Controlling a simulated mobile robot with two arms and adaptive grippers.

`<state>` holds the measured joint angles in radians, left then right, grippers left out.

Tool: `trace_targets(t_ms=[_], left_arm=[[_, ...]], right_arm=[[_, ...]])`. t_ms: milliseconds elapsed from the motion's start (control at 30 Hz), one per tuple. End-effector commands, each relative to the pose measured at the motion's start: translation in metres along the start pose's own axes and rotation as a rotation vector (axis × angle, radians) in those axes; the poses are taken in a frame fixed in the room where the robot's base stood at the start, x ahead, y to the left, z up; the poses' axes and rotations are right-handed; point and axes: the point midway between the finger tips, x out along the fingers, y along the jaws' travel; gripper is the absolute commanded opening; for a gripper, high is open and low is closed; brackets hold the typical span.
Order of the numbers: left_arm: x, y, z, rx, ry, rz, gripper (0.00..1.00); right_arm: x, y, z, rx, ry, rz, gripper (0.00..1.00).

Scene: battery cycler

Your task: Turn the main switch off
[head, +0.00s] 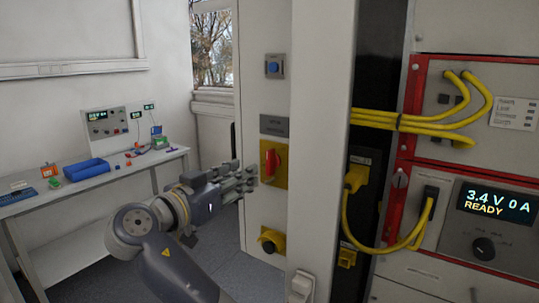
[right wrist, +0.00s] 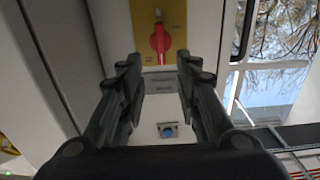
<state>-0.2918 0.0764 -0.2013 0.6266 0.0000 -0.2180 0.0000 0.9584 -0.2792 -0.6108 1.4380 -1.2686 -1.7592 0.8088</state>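The main switch is a red rotary handle (head: 271,163) on a yellow plate (head: 281,178), on the cabinet's pale side panel. Its handle looks roughly vertical. In the right wrist view the red handle (right wrist: 159,40) shows beyond my fingertips, near the top of the picture, on its yellow plate (right wrist: 178,15). My right gripper (head: 247,179) is just left of the switch in the head view. In the right wrist view my right gripper (right wrist: 160,78) is open and empty, its fingers apart and not touching the handle. My left gripper is not in view.
On the same panel are a blue button (head: 273,67) above and a yellow-and-black fitting (head: 270,241) below. The cycler (head: 485,215) at right reads "3.4 V 0 A READY", with yellow cables (head: 420,123). A workbench (head: 95,183) stands at left.

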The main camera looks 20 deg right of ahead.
Motion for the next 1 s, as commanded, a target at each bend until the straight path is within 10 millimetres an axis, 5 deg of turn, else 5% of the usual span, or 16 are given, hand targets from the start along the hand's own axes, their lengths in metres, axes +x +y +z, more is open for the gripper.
trace_targets(t_ms=[500,967,1000], left_arm=[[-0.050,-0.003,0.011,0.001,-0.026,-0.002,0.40],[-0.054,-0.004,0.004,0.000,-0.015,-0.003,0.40],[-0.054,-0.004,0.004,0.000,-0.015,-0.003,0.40]], right_arm=[[0.089,0.000,-0.002,-0.008,0.000,0.002,0.31],[0.103,-0.001,0.002,-0.006,-0.002,-0.001,0.31],[0.103,-0.001,0.002,-0.006,-0.002,-0.001,0.24]])
